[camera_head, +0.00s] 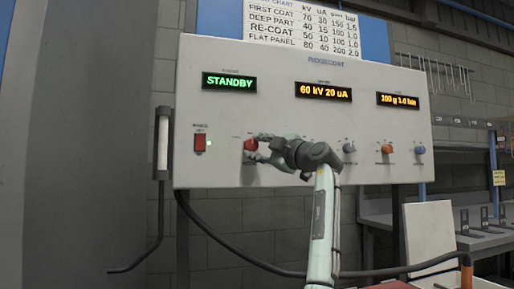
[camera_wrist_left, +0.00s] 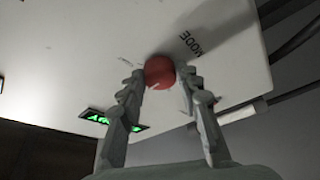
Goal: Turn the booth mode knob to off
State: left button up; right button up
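The booth mode knob (camera_head: 250,144) is a red round knob on the lower left of the light grey control panel. The green display (camera_head: 229,82) above it reads STANDBY. My left gripper (camera_head: 257,146) is at this knob, its fingers on either side of it. In the left wrist view the red knob (camera_wrist_left: 160,71) sits between the two fingertips (camera_wrist_left: 162,76), with the word MODE beside it. The fingers look spread around the knob; firm contact cannot be made out. The knob's pointer is not clear. My right gripper is not in view.
A red switch (camera_head: 200,142) is left of the knob. A grey knob (camera_head: 349,148), an orange knob (camera_head: 387,149) and a blue knob (camera_head: 419,150) are to the right. A dark cable (camera_head: 220,249) hangs below the panel. Amber displays (camera_head: 323,92) show settings.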

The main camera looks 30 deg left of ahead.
pick_arm(q)
jog(key=o, duration=0.4)
jog(key=v, duration=1.2)
